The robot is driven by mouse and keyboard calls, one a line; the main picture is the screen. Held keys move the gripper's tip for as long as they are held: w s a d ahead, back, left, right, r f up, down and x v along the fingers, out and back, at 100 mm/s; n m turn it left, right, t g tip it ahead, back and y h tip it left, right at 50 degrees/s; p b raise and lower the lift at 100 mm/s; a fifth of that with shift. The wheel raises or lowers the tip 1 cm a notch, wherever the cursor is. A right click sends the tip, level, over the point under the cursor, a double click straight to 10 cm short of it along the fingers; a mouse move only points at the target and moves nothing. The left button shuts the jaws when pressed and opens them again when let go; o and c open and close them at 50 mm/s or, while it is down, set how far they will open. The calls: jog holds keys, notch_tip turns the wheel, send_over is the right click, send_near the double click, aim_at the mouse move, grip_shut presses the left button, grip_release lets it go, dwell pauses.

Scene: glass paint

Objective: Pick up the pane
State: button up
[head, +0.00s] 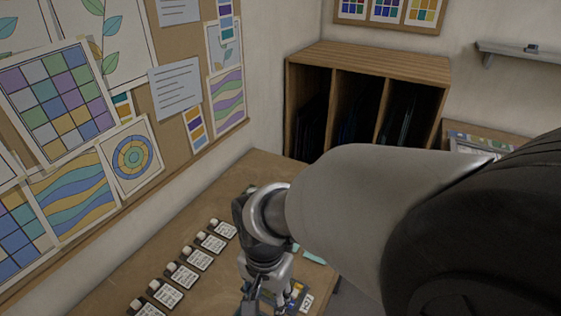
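My gripper (264,296) points down over the wooden table at the bottom of the head view. Its fingertips are cut off by the lower edge, so whether it is open or shut does not show. A teal piece (314,256) lies partly hidden behind my arm. No pane can be clearly made out on the table.
A wooden rack (370,62) with dark upright sheets stands behind. A pinboard with patterned sheets (62,98) lines the left wall. My arm hides the table's right part.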

jog(key=f+b, duration=0.1)
jog(key=f, duration=0.3)
jog(key=f+b, duration=0.1)
jog(key=f, duration=0.3)
jog(key=f+b, duration=0.1)
jog(key=f, duration=0.2)
jog(key=shift+s+f+b, duration=0.3)
jog(key=shift+f+b, duration=0.05)
jog(key=shift+f, duration=0.05)
jog(key=shift+w+d+f+b, duration=0.15)
jog(key=shift+f+b, duration=0.45)
jog(key=shift+f, duration=0.9)
jog(key=shift+w+a+f+b, duration=0.15)
jog(key=shift+f+b, duration=0.4)
jog(key=shift+f, duration=0.95)
jog(key=shift+d+r, duration=0.1)
jog(key=shift+c, duration=0.2)
grip_shut()
